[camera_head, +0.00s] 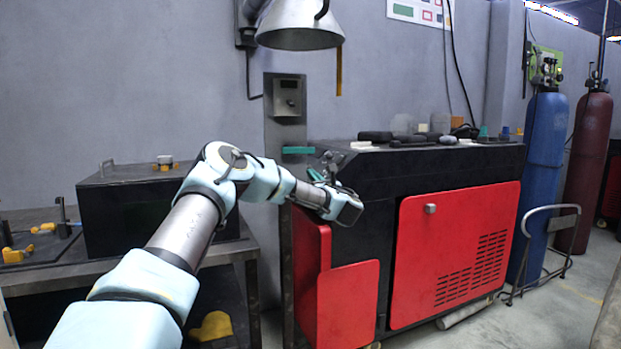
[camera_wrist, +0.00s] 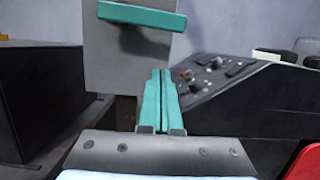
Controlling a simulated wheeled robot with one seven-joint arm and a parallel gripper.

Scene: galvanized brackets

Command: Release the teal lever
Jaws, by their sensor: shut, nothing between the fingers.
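The teal lever (camera_head: 298,150) is a flat horizontal bar on a grey wall plate (camera_head: 285,110), left of the red and black machine. In the wrist view the teal lever (camera_wrist: 142,15) crosses the upper part of the plate (camera_wrist: 110,80), slightly tilted. My gripper (camera_head: 318,174) is in front of the machine's left end, below and to the right of the lever. In the wrist view my gripper's teal fingers (camera_wrist: 161,72) are shut together with nothing between them. Their tips point up toward the lever, below its right part; they appear apart from it.
The red and black machine (camera_head: 455,250) stands right of the lever, with several small items on top. Its sloped control panel (camera_wrist: 205,85) is close right of my fingers. A black box (camera_head: 120,205) sits on a bench at left. A metal lamp shade (camera_head: 300,28) hangs above.

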